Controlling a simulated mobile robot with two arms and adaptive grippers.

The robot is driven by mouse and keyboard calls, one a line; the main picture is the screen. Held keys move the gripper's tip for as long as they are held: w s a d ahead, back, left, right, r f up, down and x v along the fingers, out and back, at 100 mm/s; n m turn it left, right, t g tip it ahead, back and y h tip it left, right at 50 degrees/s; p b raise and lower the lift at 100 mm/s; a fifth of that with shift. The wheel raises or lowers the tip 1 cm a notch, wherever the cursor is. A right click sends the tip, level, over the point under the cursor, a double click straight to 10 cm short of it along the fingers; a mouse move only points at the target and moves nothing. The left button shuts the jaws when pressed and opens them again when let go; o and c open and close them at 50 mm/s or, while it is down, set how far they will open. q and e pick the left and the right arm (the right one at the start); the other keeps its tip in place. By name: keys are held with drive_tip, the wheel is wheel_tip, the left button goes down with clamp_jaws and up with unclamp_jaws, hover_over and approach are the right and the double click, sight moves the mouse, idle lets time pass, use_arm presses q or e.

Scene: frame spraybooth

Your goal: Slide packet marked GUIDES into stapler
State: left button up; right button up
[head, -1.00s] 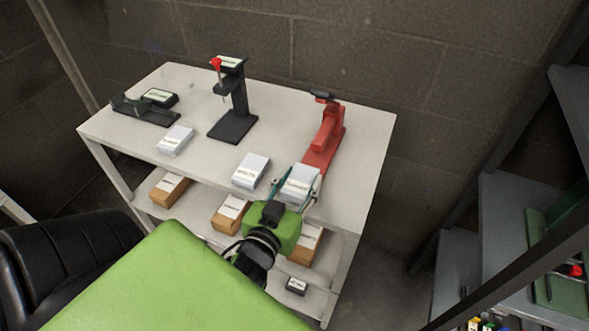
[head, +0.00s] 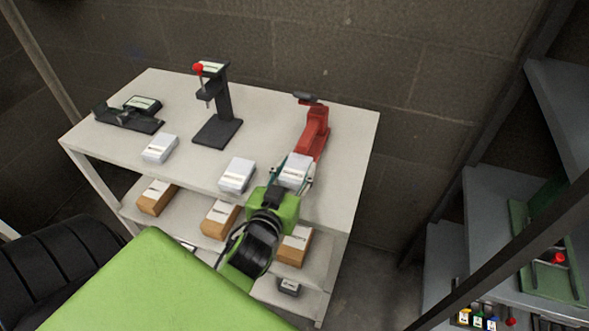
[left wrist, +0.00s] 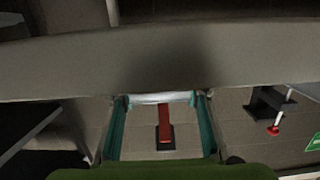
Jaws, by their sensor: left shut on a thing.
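The red stapler (head: 315,128) stands near the right end of the white table, with a dark top end. My left gripper (head: 292,174) is shut on a white packet (head: 296,167), a finger on each side of it, just in front of the stapler. The packet's far edge overlaps the stapler's near end; I cannot tell whether they touch. Its label is too small to read. In the left wrist view, the packet (left wrist: 160,98) shows as a pale strip between the teal fingers, with the red stapler (left wrist: 165,128) in line between them. My right gripper is not in view.
Two more white packets, one in the middle (head: 237,174) and one at left (head: 160,148), lie on the table (head: 270,125). A black press (head: 222,115) with a red knob stands behind them. Table right of the stapler is clear.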

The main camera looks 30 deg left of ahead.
use_arm(q)
drive_tip(key=o, duration=1.2)
drive_tip(key=shift+s, duration=0.1)
drive_tip(key=v, duration=0.7)
drive_tip(key=shift+s+d+r, duration=0.1)
drive_tip(key=shift+s, duration=0.1)
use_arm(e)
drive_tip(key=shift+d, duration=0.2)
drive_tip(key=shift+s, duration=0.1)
